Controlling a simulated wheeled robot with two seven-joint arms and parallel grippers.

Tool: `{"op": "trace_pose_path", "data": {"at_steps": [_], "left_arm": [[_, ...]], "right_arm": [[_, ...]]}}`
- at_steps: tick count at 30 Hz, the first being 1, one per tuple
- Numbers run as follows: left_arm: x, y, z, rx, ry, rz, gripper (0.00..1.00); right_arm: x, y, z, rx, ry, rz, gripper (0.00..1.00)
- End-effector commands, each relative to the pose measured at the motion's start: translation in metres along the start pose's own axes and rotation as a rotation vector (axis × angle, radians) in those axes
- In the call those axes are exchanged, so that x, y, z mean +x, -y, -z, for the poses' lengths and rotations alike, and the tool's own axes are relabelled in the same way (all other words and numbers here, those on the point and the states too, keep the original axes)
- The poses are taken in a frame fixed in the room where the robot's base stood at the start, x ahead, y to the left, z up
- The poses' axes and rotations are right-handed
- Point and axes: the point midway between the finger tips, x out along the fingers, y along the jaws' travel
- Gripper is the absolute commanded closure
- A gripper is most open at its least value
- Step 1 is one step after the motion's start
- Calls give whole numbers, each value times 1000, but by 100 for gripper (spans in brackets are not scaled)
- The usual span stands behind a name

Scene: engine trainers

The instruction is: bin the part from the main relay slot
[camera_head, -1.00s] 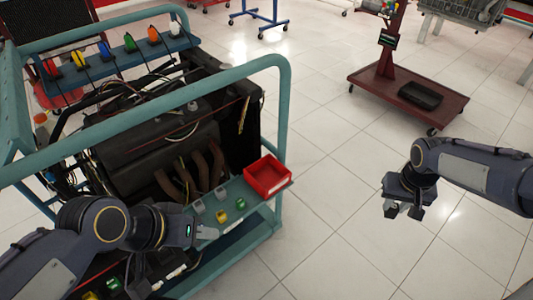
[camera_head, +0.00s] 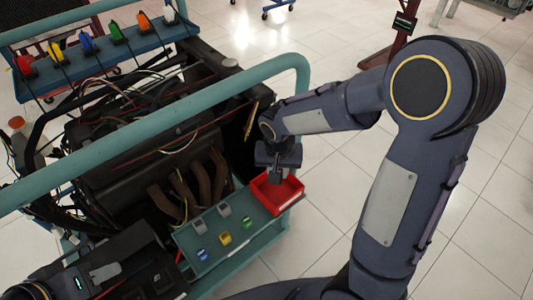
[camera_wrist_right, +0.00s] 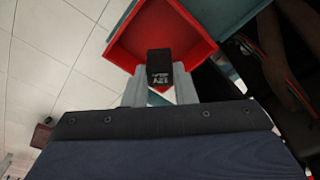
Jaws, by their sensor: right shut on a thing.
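The red bin (camera_head: 292,196) sits at the right end of the teal ledge of the engine stand; in the right wrist view its red wall (camera_wrist_right: 195,35) fills the top. My right gripper (camera_head: 276,176) is over the bin, pointing down. It is shut on a small black relay (camera_wrist_right: 159,66) with pale lettering, held between the grey fingers at the bin's opening. Whether the relay touches the bin floor I cannot tell. My left gripper (camera_head: 108,272) is at the lower left, beside the ledge; its jaw gap is not clear. The slot the relay came from is not identifiable.
Several small grey, yellow, green and blue blocks (camera_head: 225,238) stand on the teal ledge (camera_head: 222,262) left of the bin. The teal rail (camera_head: 150,118) crosses above the engine. Open tiled floor lies to the right.

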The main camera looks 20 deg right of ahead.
Motion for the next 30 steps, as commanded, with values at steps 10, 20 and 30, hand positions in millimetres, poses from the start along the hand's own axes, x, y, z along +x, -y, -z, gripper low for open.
{"op": "trace_pose_path", "data": {"at_steps": [10, 20, 30], "left_arm": [[10, 5, -5, 0, -1, 0, 64], [31, 14, -16, 0, 0, 0, 64], [37, 17, -19, 0, -1, 0, 64]], "right_arm": [[16, -1, -5, 22, 0, -2, 97], [46, -1, -8, 22, 0, -1, 97], [55, -1, -9, 21, 0, -1, 97]]}}
